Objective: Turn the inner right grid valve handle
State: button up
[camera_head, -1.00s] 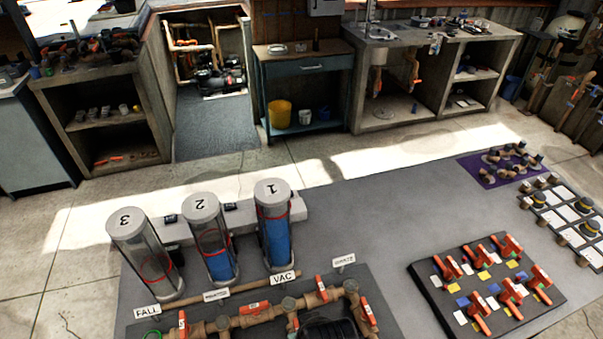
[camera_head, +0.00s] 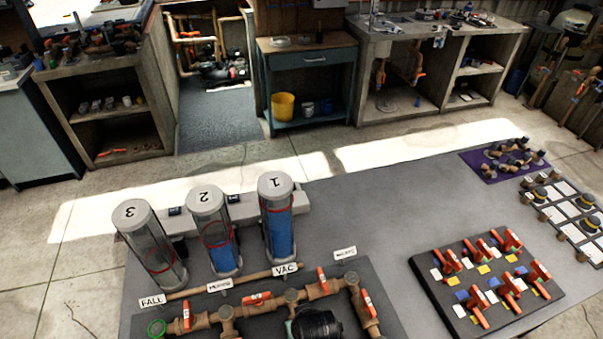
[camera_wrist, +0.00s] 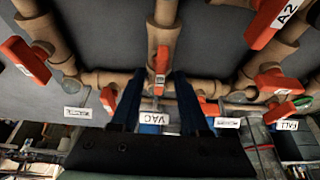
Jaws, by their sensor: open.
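In the head view, a dark board (camera_head: 470,310) at the right holds two rows of red valve handles, including one (camera_head: 512,240) at the far right. A pipe rig (camera_head: 240,314) at the bottom also carries red handles, including one (camera_head: 366,304) at its right. I cannot tell which handle is the inner right grid one. In the wrist view, my gripper (camera_wrist: 158,84) is open and empty, with its two dark fingers pointing at the rig. A red handle (camera_wrist: 161,60) on a vertical pipe shows between and beyond the fingertips; contact is not visible. My gripper is not in the head view.
Three numbered clear cylinders, one of them labelled 1 (camera_head: 278,220), stand behind the rig. Small signs such as VAC (camera_head: 286,269) stand along it. A dark round body (camera_head: 318,325) sits at the rig's front. The grey surface (camera_head: 375,220) between rig and board is clear.

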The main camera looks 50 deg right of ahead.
grip_shut()
jog(key=shift+r, duration=0.1)
dwell(0.4)
jog(key=m+g+h, duration=0.1)
jog(key=m, duration=0.2)
jog(key=shift+w+a+m+p, duration=0.1)
jog(key=shift+m+p, duration=0.25)
jog(key=shift+m, duration=0.05)
jog(key=m, duration=0.2)
jog(key=m+g+h, duration=0.1)
jog(key=m, duration=0.1)
jog(key=shift+w+m+g+b, duration=0.15)
jog(key=shift+m+g+b, duration=0.15)
jog(key=shift+b, duration=0.1)
jog(key=m+b, duration=0.1)
jog(key=m, duration=0.1)
jog(key=m+g+b, duration=0.1)
jog(key=m, duration=0.1)
jog(key=shift+w+g, duration=0.1)
jog(key=shift+g, duration=0.2)
jog(key=shift+m+g+y+b, duration=0.15)
jog(key=shift+m+g+b, duration=0.4)
jog(key=shift+m, duration=0.85)
jog(key=shift+m+g+y+b, duration=0.15)
jog(key=shift+m+g+b, duration=0.35)
jog(key=shift+m, duration=0.9)
